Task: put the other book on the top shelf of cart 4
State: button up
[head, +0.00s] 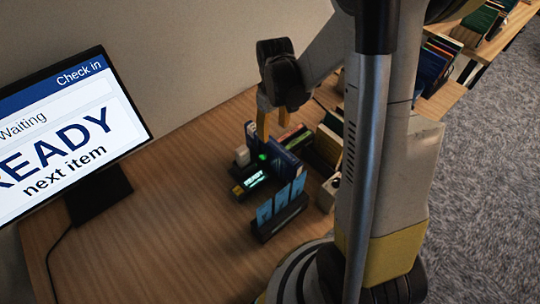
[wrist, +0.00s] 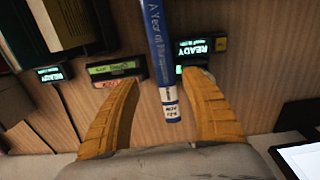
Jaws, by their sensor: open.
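My gripper (head: 273,128) is above the desk, with its yellow fingers pointing down at a group of books and small devices. In the wrist view my open gripper (wrist: 163,82) has one finger on each side of a thin blue book (wrist: 156,45). The book's spine reads "A Year in…" and has a white label at its lower end. I see gaps between the book and both fingers. No cart marked 4 can be made out.
A monitor (head: 70,125) reads "Check in, Waiting, READY next item". A small READY display (head: 255,181) and a holder with blue cards (head: 280,208) stand on the desk (head: 150,240). Shelved books (head: 435,62) are at upper right.

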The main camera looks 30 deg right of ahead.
aim_at(272, 142)
jog(key=f, duration=0.2)
jog(key=f+b, duration=0.2)
jog(key=f, duration=0.1)
jog(key=shift+s+a+f, duration=0.25)
jog(key=shift+a+f, duration=0.05)
jog(key=shift+f, duration=0.05)
grip_shut()
